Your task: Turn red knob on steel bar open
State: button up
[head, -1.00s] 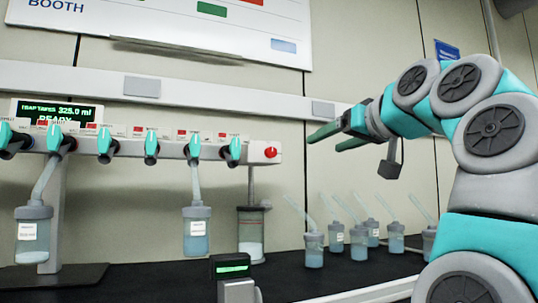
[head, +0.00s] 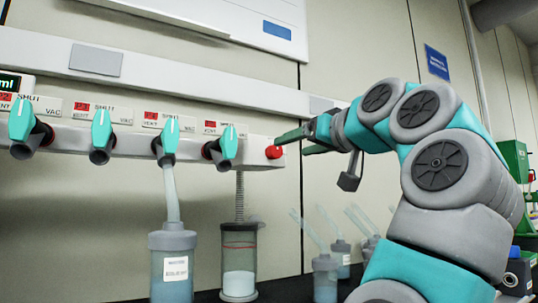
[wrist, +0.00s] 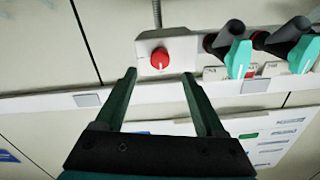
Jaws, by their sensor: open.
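The red knob (head: 273,151) sits on the right end of the pale manifold bar (head: 130,143) in the head view. In the wrist view the red knob (wrist: 160,58) has a white mark on its face and lies ahead of the fingers, centred between them. My gripper (head: 295,142) is open, pointing left at the knob from the right. In the wrist view my gripper (wrist: 161,75) shows its two dark green fingers spread on either side of the knob's line. Whether the tips touch or overlap the knob is hard to tell.
Teal valve handles (head: 228,143) line the bar left of the knob. A flask (head: 173,262) and a clear jar (head: 239,260) hang or stand below. Several bottles with tubes (head: 325,277) stand on the dark bench under my arm. Green equipment (head: 515,180) is at far right.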

aim_at(277, 151)
jog(key=p+x, duration=0.2)
jog(key=x, duration=0.5)
jog(key=shift+w+a, duration=0.15)
grip_shut()
dwell(0.4)
